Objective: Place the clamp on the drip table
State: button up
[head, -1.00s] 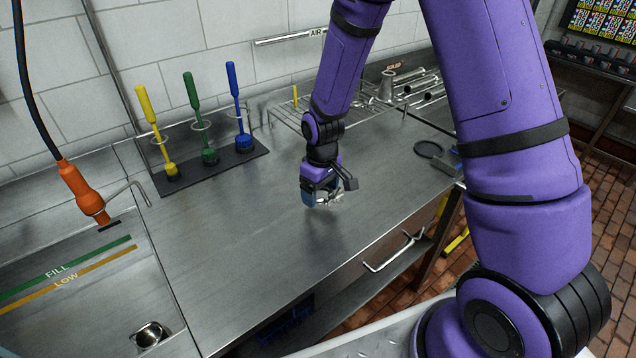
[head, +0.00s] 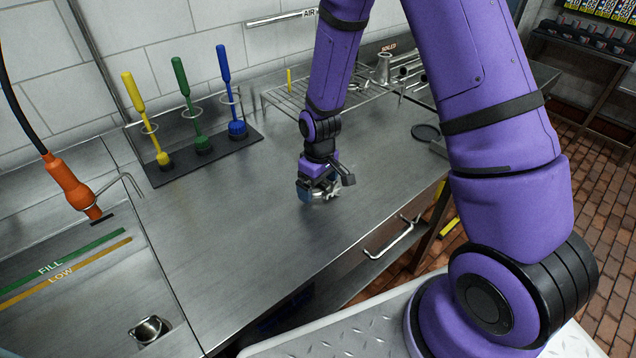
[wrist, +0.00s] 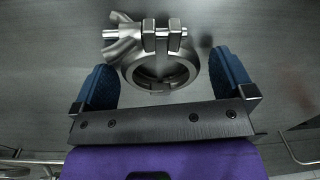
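The clamp is a shiny metal ring with a bolted hinge and wing nut (wrist: 160,68). In the wrist view it lies between the two blue fingers of my gripper (wrist: 162,72), with visible gaps on both sides. The fingers are wide apart. In the head view my gripper (head: 319,188) is low over the steel counter, and part of the clamp (head: 327,195) shows under it, partly hidden. A wire rack (head: 300,98) stands at the back of the counter under an AIR sign. No surface in view is marked as the drip table.
A stand with yellow, green and blue brushes (head: 205,160) is at the back left. An orange handle (head: 73,185) hangs over the basin at left. The counter's middle is clear.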

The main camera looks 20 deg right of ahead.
jog(key=shift+r, duration=0.1)
jog(key=s+d+r+m+t, duration=0.1)
jog(key=s+d+r, duration=0.1)
jog(key=r, duration=1)
jog(key=s+d+r+m+t, duration=0.1)
jog(key=s+r, duration=0.1)
jog(key=r, duration=0.9)
jog(key=s+d+r+m+t, duration=0.1)
jog(key=s+d+r+m, duration=0.1)
jog(key=s+r, duration=0.5)
jog(key=s+d+r+m+t, duration=0.1)
jog(key=s+d+r+t, duration=0.1)
jog(key=s+r, duration=0.6)
jog(key=s, duration=0.4)
jog(key=shift+s+d+r+m, duration=0.15)
jog(key=shift+s+d+m, duration=0.2)
jog(key=shift+d+m, duration=0.05)
jog(key=shift+c, duration=0.2)
